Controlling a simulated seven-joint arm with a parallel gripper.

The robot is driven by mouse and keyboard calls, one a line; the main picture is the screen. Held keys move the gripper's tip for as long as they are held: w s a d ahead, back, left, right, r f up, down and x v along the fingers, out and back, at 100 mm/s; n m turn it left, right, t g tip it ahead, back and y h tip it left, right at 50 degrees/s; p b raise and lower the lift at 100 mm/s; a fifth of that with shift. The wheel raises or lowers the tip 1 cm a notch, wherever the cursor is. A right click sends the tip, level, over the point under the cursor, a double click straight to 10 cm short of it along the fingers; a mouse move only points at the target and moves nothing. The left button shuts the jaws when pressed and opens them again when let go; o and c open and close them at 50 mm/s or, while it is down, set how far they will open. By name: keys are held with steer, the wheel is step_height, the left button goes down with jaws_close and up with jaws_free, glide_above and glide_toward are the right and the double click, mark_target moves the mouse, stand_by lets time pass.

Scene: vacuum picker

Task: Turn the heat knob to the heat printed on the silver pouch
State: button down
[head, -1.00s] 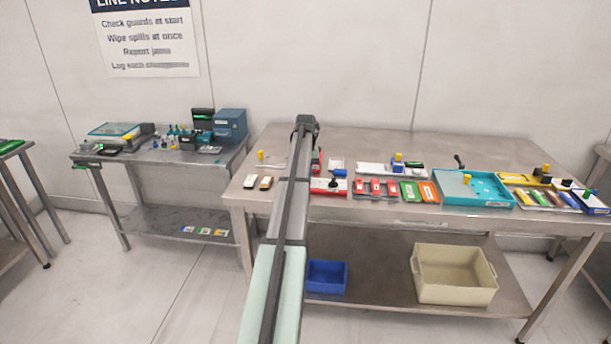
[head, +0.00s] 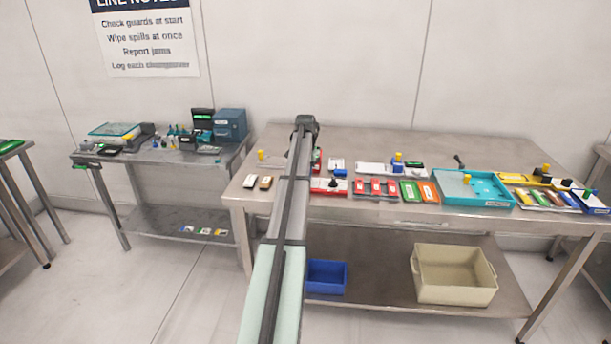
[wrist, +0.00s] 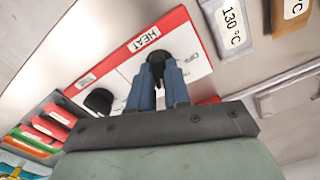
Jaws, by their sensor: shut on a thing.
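The heat knob (wrist: 156,54) is black and stands on a white plate with a red border, beside the printed word HEAT. In the wrist view my gripper (wrist: 160,68) has its two blue fingers closed on this knob and covers part of it. A silver pouch (wrist: 215,7) with a white label reading 130 °C lies just beyond the plate in the wrist view. In the head view the knob and my fingers are hidden behind my arm. The knob's exact setting cannot be read.
A brown-gold pouch (wrist: 278,20) with a partly cut-off °C label lies beside the silver one. A second black knob (wrist: 98,100) stands on the same panel. Red trays (head: 376,187) and a teal tray (head: 448,188) stand farther right on the table.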

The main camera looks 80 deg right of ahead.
stand_by(0.3)
steer(key=c, duration=1.1)
jaws_free()
step_height(320, 180, up, 14)
steer(key=shift+f, duration=0.1)
